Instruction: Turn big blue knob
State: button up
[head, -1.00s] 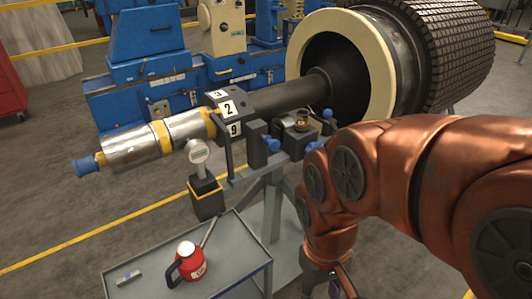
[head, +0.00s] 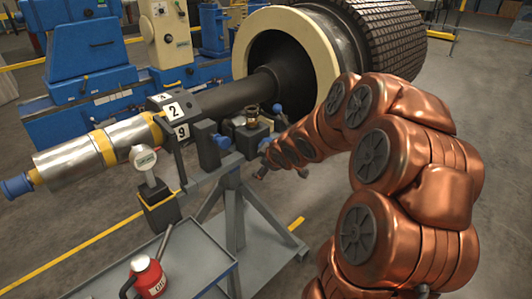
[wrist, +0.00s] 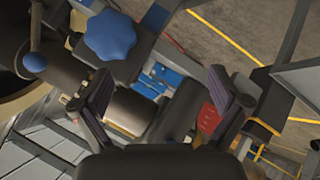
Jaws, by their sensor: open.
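A big blue scalloped knob (wrist: 110,35) shows in the upper left of the wrist view, beyond and to the left of my gripper (wrist: 160,85). My gripper is open, and its two dark fingers are apart with nothing held between them. The knob is clear of the fingers in that view. In the head view my gripper (head: 282,172) is at the stand's right side, partly hidden by my arm. Blue knobs sit on the stand top, one at the left (head: 222,141) and one behind (head: 277,108); I cannot tell which is the big one.
A small blue ball knob (wrist: 35,62) on a lever is left of the big knob. The dark rotor shaft (head: 235,95) lies across the grey stand (head: 232,205). A cart (head: 205,255) with a red oil can (head: 147,277) stands in front. Open floor lies to the right.

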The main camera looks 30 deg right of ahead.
jog(key=w+d+f+n+t+y+b, duration=0.2)
jog(key=d+f+n+t+y+b, duration=0.15)
jog(key=d+n+t+y, duration=0.35)
jog(key=shift+m+t+h, duration=0.3)
jog(key=shift+t+h, duration=0.2)
jog(key=shift+h, duration=0.3)
jog(key=shift+d+p+x, duration=0.2)
jog(key=shift+d+x, duration=0.05)
jog(key=shift+x, duration=1)
jog(key=shift+d+p+x, duration=0.25)
jog(key=shift+d+x, duration=0.05)
jog(key=shift+x, duration=0.9)
jog(key=shift+d+p+x, duration=0.2)
jog(key=shift+d+x, duration=0.05)
jog(key=shift+x, duration=1)
jog(key=shift+w+r, duration=0.1)
jog(key=shift+w, duration=0.1)
jog(key=shift+c, duration=0.5)
jog(key=c, duration=1.1)
jog(key=shift+m, duration=0.4)
